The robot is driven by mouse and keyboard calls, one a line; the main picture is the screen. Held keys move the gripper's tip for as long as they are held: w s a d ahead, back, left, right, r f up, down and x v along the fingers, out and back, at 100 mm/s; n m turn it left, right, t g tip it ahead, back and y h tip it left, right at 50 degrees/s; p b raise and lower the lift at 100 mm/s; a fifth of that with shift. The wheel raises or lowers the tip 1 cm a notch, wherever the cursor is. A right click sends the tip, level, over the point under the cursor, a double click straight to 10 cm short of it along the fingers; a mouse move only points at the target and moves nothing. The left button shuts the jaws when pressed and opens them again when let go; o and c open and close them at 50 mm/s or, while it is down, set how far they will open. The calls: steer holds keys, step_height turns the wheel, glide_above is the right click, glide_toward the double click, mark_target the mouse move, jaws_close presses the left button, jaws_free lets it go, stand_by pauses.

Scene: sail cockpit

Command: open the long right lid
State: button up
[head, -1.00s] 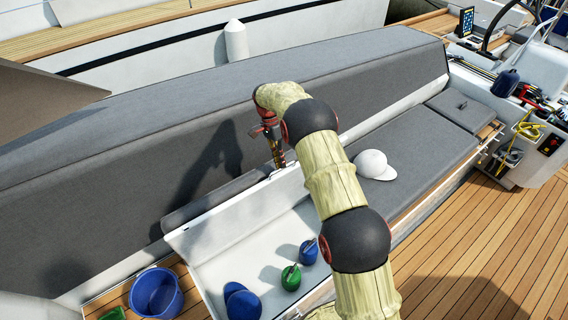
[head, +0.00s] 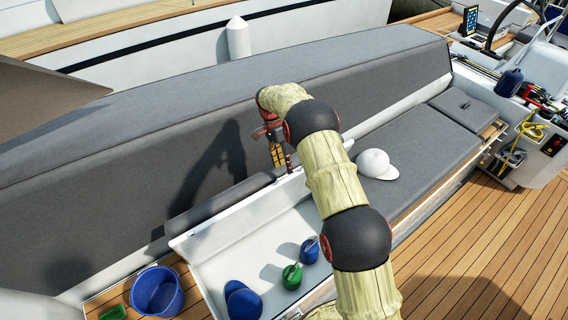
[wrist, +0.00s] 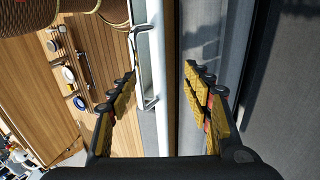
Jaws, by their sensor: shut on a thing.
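The long lid (head: 225,228) of the bench locker stands raised. Its white underside faces me, and a grey cushion (head: 205,208) lies along its back. My gripper (head: 280,163) is at the lid's upper edge, beyond my arm. In the wrist view my gripper (wrist: 160,78) has one finger on each side of the lid's pale edge (wrist: 158,60) and is shut on it. My arm hides the right part of the lid and the opening.
In the open locker lie a blue cap-like thing (head: 242,300), a green item (head: 292,277) and a blue item (head: 310,252). A white cap (head: 375,164) sits on the seat cushion (head: 425,145). A blue bucket (head: 158,292) stands at lower left. The grey backrest (head: 130,180) is behind the lid.

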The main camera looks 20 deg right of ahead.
steer(key=v, duration=1)
steer(key=shift+w+a+r, duration=0.1)
steer(key=shift+w+r, duration=0.15)
steer(key=shift+r, duration=0.1)
steer(key=shift+c, duration=0.2)
steer(key=shift+r, duration=0.55)
steer(key=shift+w, duration=0.1)
